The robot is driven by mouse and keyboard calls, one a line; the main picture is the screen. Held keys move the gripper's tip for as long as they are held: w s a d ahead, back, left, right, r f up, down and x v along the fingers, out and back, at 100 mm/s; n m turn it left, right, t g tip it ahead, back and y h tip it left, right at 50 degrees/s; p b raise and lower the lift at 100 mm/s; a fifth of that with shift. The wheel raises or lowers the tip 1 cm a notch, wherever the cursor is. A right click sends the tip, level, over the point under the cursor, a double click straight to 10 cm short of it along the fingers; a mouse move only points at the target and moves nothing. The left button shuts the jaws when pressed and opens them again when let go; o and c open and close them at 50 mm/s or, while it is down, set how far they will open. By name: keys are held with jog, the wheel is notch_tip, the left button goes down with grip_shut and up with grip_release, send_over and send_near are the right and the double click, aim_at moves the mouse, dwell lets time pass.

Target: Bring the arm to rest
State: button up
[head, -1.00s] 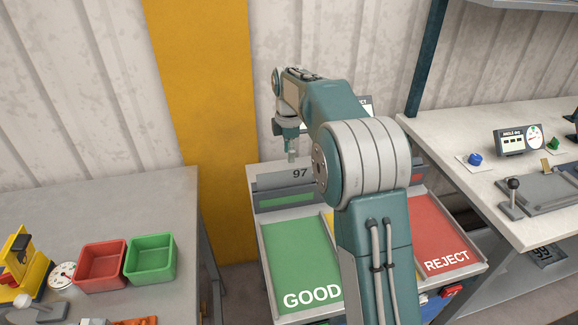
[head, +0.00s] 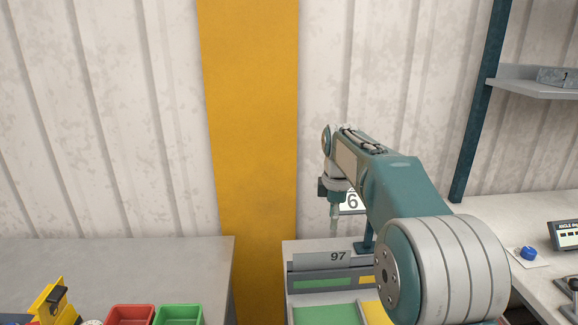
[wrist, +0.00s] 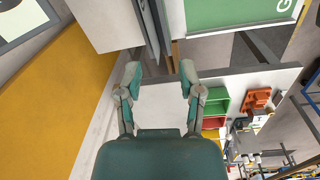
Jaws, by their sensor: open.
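My gripper (wrist: 160,76) shows in the wrist view with its two fingers spread apart and nothing between them. In the head view my gripper (head: 334,212) hangs pointing down from the end of my bent arm, in front of the wall and above the back of the sorting station (head: 300,262) marked 97. It looks apart from the station. My arm hides much of the station's right side.
A grey bench (head: 110,265) at left holds a red bin (head: 130,315), a green bin (head: 180,315) and a yellow device (head: 48,303). A pale bench (head: 535,215) with a blue knob (head: 528,252) stands right, under a shelf (head: 535,90). A yellow column (head: 250,130) stands behind.

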jog(key=s+r+m+t, duration=0.15)
jog(key=s+m, duration=0.25)
jog(key=s, duration=0.5)
jog(key=s+r+m+t, duration=0.1)
jog(key=s+r+m, duration=0.25)
jog(key=s, duration=0.45)
jog(key=s+f+m+t, duration=0.1)
jog(key=s+f+m, duration=0.2)
jog(key=s, duration=0.5)
jog(key=s+f+m+t, duration=0.1)
jog(key=s+f+m, duration=0.2)
jog(key=s+m, duration=0.2)
jog(key=s, duration=0.2)
jog(key=shift+s+f, duration=0.35)
jog(key=shift+s, duration=0.05)
